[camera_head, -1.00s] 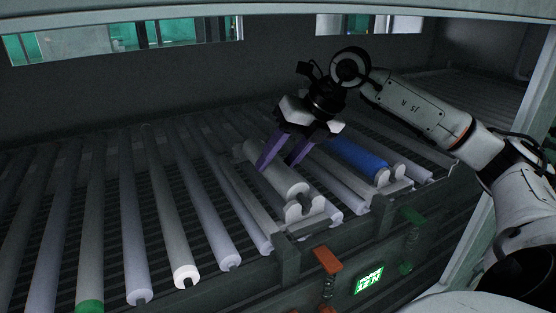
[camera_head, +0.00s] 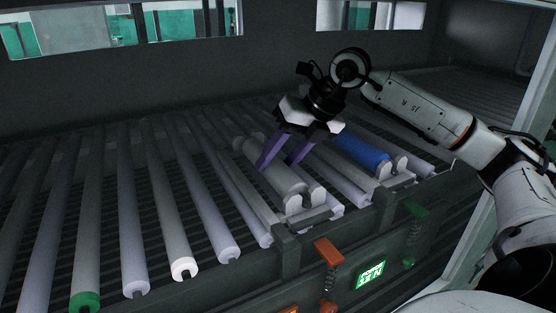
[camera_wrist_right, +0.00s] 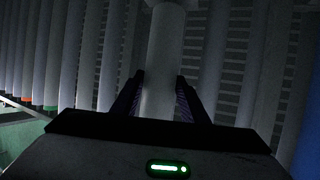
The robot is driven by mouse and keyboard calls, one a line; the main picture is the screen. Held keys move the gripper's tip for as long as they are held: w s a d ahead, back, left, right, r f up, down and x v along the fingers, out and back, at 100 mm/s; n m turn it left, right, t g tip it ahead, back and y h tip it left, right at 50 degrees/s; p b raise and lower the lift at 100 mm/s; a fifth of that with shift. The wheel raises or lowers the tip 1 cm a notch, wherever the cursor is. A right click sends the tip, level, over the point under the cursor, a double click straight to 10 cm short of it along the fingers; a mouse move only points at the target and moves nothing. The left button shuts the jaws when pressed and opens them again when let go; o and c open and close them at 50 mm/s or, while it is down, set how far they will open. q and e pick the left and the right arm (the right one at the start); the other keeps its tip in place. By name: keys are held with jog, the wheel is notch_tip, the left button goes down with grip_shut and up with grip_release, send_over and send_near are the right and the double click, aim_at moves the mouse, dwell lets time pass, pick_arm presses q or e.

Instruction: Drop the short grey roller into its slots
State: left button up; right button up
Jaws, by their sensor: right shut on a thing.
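The short grey roller (camera_head: 281,178) is between the purple fingers of my right gripper (camera_head: 274,160) in the head view. The gripper is shut on it, with a finger on either side. In the right wrist view the roller (camera_wrist_right: 165,62) runs away from my right gripper (camera_wrist_right: 160,98). The pale notched slot bracket (camera_head: 311,197) is at the roller's near end, which is low and close to it. A pale piece (camera_head: 238,143) shows by the far end. I cannot tell whether the ends rest in the slots. My left gripper is not in view.
Several long grey rollers (camera_head: 165,200) lie side by side on the left. A blue roller (camera_head: 362,155) lies to the right of the gripper. The dark conveyor rail (camera_head: 245,275) runs along the front, with a red-orange lever (camera_head: 328,251), a green lever (camera_head: 414,208) and a lit green sign (camera_head: 370,275).

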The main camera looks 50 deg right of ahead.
jog(key=o, duration=1.2)
jog(key=shift+o, duration=0.2)
jog(key=shift+f, duration=0.1)
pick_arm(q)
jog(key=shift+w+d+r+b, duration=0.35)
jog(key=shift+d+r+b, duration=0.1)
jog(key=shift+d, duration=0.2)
pick_arm(e)
jog(key=v, duration=1)
jog(key=shift+r, duration=0.2)
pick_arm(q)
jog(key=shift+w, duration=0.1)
pick_arm(e)
jog(key=shift+s, duration=0.1)
